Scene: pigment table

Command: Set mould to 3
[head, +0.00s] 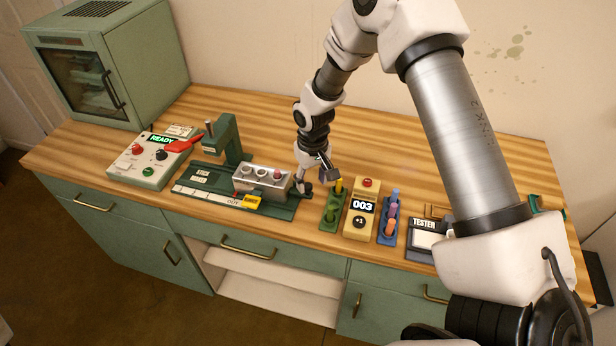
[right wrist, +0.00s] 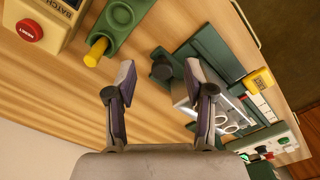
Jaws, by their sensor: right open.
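The mould (head: 262,184) is a silvery block with round cavities on top, one of them pinkish. It sits on the green press base (head: 222,203), to the right of the press column (head: 228,140). It shows partly behind a finger in the right wrist view (right wrist: 181,93). A dark round knob (right wrist: 162,68) is at the mould's end. My right gripper (head: 314,178) is open beside that end; in the right wrist view the knob lies between its two spread fingertips (right wrist: 160,76), with no visible grip. My left gripper is not in view.
A green holder (head: 333,211) with a yellow peg stands close to my right gripper. Beyond it are a yellow counter (head: 361,209) reading 003, a blue holder (head: 386,234) with coloured pegs and a tester (head: 424,240). A control box (head: 146,174) showing READY stands left.

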